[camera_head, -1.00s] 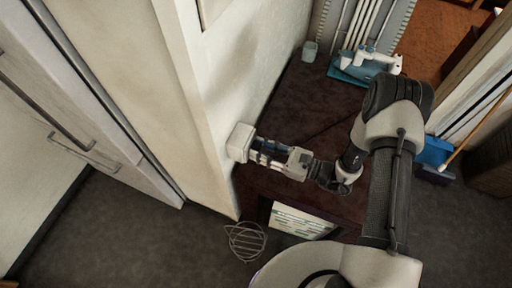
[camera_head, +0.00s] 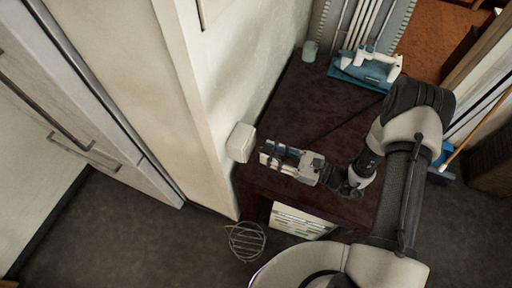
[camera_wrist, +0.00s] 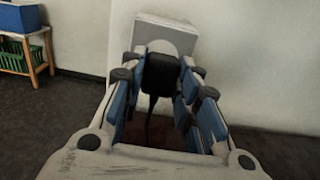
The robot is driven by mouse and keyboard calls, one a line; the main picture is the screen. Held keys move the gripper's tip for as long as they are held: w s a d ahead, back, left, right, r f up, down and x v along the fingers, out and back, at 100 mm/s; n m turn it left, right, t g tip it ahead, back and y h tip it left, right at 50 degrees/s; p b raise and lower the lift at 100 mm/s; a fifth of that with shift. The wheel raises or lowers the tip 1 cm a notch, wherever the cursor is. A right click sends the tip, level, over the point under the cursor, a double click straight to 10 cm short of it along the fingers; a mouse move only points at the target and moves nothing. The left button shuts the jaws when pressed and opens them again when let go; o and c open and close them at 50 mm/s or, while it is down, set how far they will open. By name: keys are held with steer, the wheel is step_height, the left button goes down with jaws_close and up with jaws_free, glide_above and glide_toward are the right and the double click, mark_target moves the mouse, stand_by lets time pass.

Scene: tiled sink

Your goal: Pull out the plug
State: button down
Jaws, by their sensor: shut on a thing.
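The black plug (camera_wrist: 160,75) with its dark cord is between the blue-padded fingers of my gripper (camera_head: 270,153) in the wrist view. My gripper is shut on it. The white socket box (camera_head: 240,142) is on the wall, to the left of my gripper in the head view, with a small gap between them. In the wrist view the socket box (camera_wrist: 166,34) stands just beyond the plug, which hides its lower part. The plug itself cannot be made out in the head view.
A dark brown table (camera_head: 310,110) lies beneath my gripper. A blue-and-white iron-like object (camera_head: 368,68) and a small pale cup (camera_head: 309,50) are at its far end. A wire rack (camera_head: 246,241) is on the floor. A wooden stand with a blue box (camera_wrist: 22,18) is at the upper left.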

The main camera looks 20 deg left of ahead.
steer(key=shift+s+d, duration=0.1)
steer(key=shift+d, duration=1.15)
